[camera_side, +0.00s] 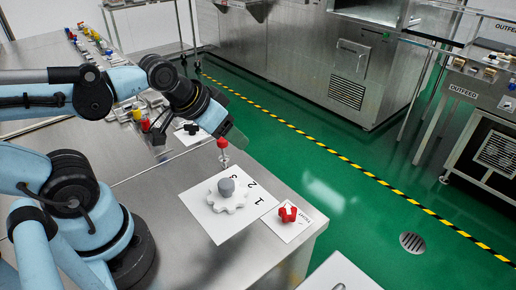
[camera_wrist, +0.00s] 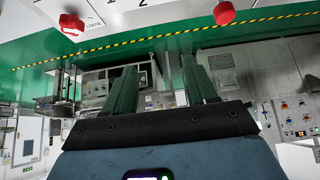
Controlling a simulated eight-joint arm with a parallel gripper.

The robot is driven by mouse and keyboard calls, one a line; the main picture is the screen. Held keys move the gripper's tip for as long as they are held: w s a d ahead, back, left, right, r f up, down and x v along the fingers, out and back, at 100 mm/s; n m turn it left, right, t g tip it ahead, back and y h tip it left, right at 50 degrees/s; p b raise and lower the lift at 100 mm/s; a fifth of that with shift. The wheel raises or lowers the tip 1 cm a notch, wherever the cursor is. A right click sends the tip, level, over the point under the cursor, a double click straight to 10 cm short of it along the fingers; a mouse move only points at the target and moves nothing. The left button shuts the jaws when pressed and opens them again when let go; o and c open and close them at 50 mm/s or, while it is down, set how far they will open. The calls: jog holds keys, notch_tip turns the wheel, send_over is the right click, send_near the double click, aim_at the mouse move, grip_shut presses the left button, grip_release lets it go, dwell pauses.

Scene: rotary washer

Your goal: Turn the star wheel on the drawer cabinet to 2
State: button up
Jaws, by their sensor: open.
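In the side view, the white star wheel (camera_side: 228,196) with a grey hub lies on a white plate marked 1, 2 and 3 on the steel top of the cabinet (camera_side: 180,230). I cannot tell which number it is set to. In the wrist view only the plate's edge with its digits (camera_wrist: 142,3) shows at the top; the wheel is out of that picture. My gripper (camera_wrist: 160,63) is open and empty, with its two fingers apart. In the side view it is above and behind the wheel, apart from it, and its fingers are hard to make out.
A red ball-topped lever (camera_side: 222,143) stands just behind the wheel; its ball also shows in the wrist view (camera_wrist: 224,13). A red knob (camera_side: 288,213) sits on a small plate right of the wheel, near the cabinet's edge. More controls (camera_side: 90,40) line the far left.

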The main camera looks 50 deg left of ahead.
aim_at(226, 183)
jog(key=shift+o, duration=0.7)
jog(key=s+d+r+n+g, duration=0.2)
jog(key=s+n+g, duration=0.1)
jog(key=n+g, duration=0.35)
jog(key=shift+m+g, duration=0.25)
jog(key=shift+g, duration=0.1)
jog(key=shift+f, duration=5.95)
jog(key=c, duration=1.1)
jog(key=shift+o, duration=0.2)
